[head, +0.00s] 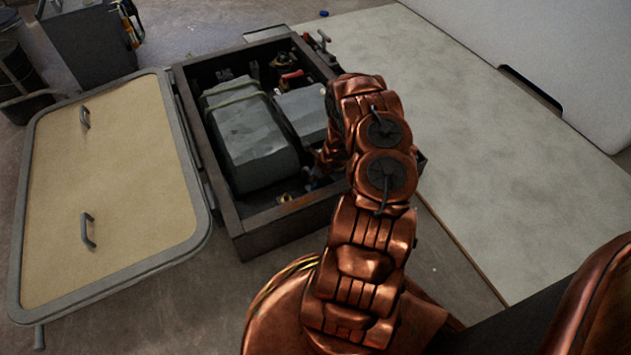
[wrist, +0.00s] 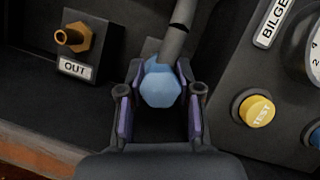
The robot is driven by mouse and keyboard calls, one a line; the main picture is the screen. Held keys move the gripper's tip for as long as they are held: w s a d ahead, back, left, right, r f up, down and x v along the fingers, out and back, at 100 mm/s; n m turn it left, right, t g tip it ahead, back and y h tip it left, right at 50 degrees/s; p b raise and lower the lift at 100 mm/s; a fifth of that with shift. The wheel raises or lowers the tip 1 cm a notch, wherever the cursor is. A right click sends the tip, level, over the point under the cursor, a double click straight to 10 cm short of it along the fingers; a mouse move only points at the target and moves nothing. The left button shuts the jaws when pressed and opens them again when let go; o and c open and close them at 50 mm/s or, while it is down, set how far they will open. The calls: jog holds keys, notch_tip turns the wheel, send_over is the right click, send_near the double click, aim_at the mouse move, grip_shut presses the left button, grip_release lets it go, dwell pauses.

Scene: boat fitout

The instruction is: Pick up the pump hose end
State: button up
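In the wrist view the pump hose end shows as a blue six-sided fitting (wrist: 161,88) on a grey hose (wrist: 177,32) that runs up out of the picture. My gripper (wrist: 160,75) has one finger on each side of the blue fitting. Narrow dark gaps show between the fitting and the fingers, so it looks open around it, not clamped. In the head view my copper arm reaches into the dark box (head: 290,222), and the gripper and hose end are mostly hidden behind the arm.
A brass port (wrist: 74,39) above an OUT label (wrist: 75,69) is left of the gripper. A yellow TEST button (wrist: 257,110) and BILGE label (wrist: 273,22) are at right. Grey blocks (head: 247,143) fill much of the box. A tan hatch lid (head: 120,190) lies open at left.

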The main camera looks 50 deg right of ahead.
grip_shut()
